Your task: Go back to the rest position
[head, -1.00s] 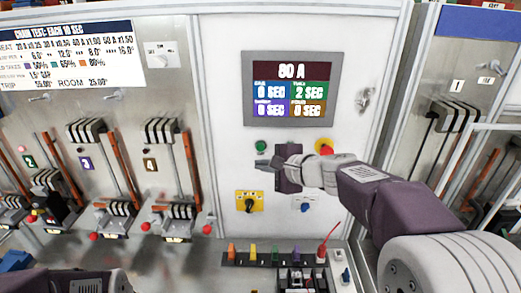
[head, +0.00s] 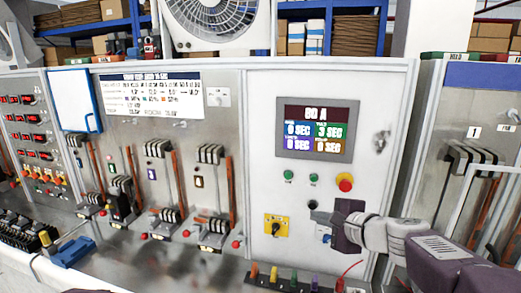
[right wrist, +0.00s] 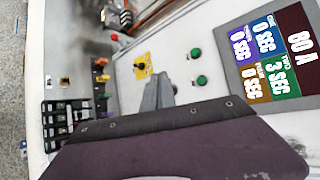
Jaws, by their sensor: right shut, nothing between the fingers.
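My right gripper (head: 324,212) is in front of the white control panel (head: 262,130), at the lower right of its buttons. In the right wrist view its two grey fingers (right wrist: 158,92) are together with nothing between them, pointing toward the panel. The display (head: 317,131) reads 80 A, with one field at 3 SEC and the others at 0 SEC. Two green buttons (head: 288,175), a red button on a yellow base (head: 345,182) and a yellow-plated rotary switch (head: 276,226) are apart from the gripper. My left gripper is out of view.
Breaker bays with orange bars (head: 231,185) line the panel to the left. A row of coloured blocks (head: 273,275) lies below the gripper. Another cabinet (head: 470,130) with a light frame stands at the right. A blue clamp-like tool (head: 70,250) lies at the bench's left.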

